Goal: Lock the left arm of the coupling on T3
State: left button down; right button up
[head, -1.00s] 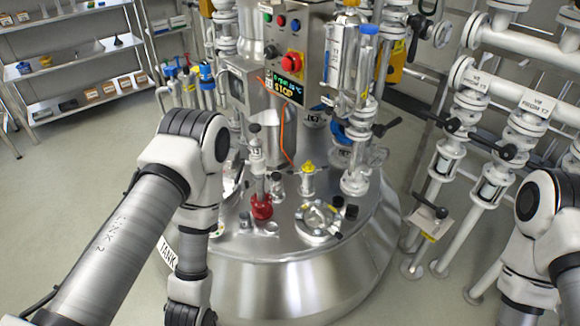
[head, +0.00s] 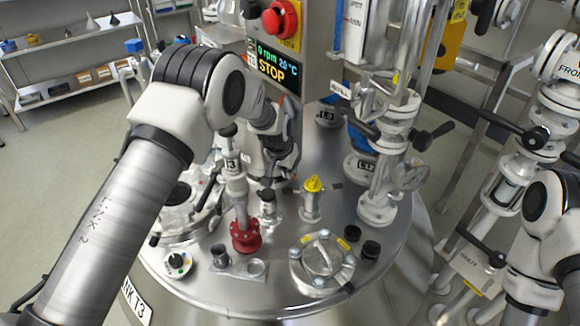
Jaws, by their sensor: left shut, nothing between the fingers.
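The coupling (head: 312,206) stands upright on the lid of tank T3 (head: 215,290), with a yellow cap (head: 313,184) on top. A short dark arm sticks out on each side of it, the left arm (head: 291,190) and the right arm (head: 334,186). Both look spread outward. My left gripper (head: 274,180) points down just left of and behind the coupling, close to the left arm. It is shut and empty. I cannot tell whether it touches the arm.
A red-flanged valve (head: 246,236) stands left of the coupling, with a small fitting (head: 268,212) between them. A clamped round hatch (head: 322,262) is in front. A pipe column (head: 378,200) rises to the right. The control panel (head: 272,60) is behind.

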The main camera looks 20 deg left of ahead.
aim_at(286, 192)
pick_arm(q)
jog(key=shift+w+r, duration=0.1)
jog(key=shift+w, duration=0.05)
jog(key=shift+s, duration=0.2)
jog(key=shift+s+b, duration=0.1)
jog(key=shift+b, duration=0.2)
notch_tip(286, 192, down, 2)
jog(key=shift+f+b, duration=0.25)
jog(key=shift+b, duration=0.5)
notch_tip(286, 192, down, 3)
jog(key=b, duration=0.2)
jog(key=shift+r+b, duration=0.1)
jog(key=shift+b, duration=0.2)
notch_tip(286, 192, down, 4)
jog(key=b, duration=0.4)
jog(key=shift+r, duration=0.15)
jog(key=shift+f, duration=0.3)
jog(key=shift+a+f+p, duration=0.1)
jog(key=shift+a+p, duration=0.05)
jog(key=shift+p, duration=0.8)
notch_tip(286, 192, up, 6)
jog(key=p, duration=0.5)
jog(key=shift+f, duration=0.1)
